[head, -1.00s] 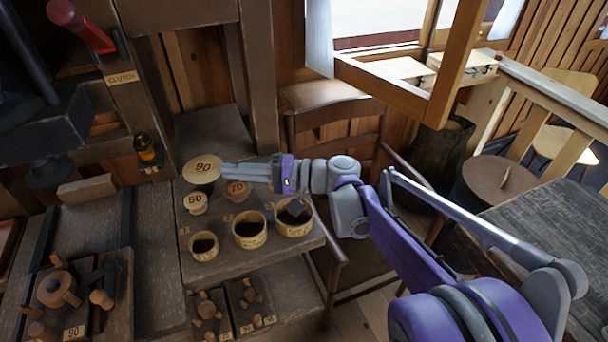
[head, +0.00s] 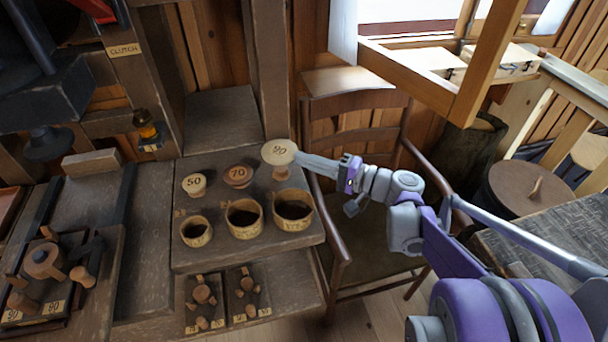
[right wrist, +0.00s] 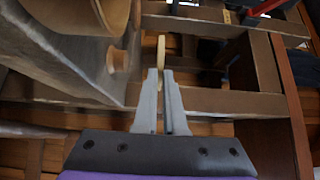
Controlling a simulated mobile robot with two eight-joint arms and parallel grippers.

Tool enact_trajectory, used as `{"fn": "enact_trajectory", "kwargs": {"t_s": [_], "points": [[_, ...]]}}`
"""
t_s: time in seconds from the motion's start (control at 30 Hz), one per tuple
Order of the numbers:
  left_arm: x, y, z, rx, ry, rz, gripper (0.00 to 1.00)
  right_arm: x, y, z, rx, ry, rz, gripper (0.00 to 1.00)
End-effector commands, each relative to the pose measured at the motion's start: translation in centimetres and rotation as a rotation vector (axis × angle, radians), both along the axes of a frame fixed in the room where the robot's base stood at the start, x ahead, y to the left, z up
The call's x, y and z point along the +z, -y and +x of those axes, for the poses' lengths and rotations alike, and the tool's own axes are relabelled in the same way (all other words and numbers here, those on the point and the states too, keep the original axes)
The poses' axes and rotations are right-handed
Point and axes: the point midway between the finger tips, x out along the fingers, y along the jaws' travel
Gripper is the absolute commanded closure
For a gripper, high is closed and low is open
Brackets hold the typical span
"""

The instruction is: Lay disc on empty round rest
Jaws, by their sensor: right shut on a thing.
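The pale round disc marked 90 (head: 279,152) is at the back right of the small bench. My right gripper (head: 297,160) comes from the right and is shut on its edge. In the right wrist view the disc (right wrist: 161,48) shows edge-on between the fingertips. A short pale stem (head: 279,173) shows just under the disc; I cannot tell whether they touch. To its left, discs marked 70 (head: 238,174) and 50 (head: 194,183) sit on round rests. My left gripper is not in view.
Three round cups, left (head: 196,231), middle (head: 244,218) and right (head: 292,210), stand in front of the discs on the bench (head: 215,262). A wooden chair (head: 355,105) is close behind my right gripper. Small turned pieces lie on trays below.

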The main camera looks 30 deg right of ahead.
Motion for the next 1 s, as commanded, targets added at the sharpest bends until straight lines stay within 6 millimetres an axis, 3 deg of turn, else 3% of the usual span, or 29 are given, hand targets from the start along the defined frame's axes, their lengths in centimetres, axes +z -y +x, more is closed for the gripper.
{"fn": "enact_trajectory", "kwargs": {"t_s": [0.4, 0.77, 0.8, 0.83, 1.0], "points": [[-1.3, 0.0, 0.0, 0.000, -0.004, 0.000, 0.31, -4.6, 0.0, 0.0, 0.000, 0.000, 0.000, 1.00], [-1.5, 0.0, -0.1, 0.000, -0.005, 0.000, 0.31, -5.1, 0.0, 0.0, 0.000, 0.000, 0.000, 1.00], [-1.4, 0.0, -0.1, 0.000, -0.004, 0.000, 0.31, -5.0, 0.0, 0.0, 0.000, 0.000, 0.000, 0.85], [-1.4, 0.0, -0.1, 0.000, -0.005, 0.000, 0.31, -4.9, 0.0, 0.0, 0.000, 0.000, 0.000, 0.80], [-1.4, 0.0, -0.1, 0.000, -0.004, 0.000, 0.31, -4.9, 0.0, 0.0, 0.000, 0.000, 0.000, 0.80]]}}
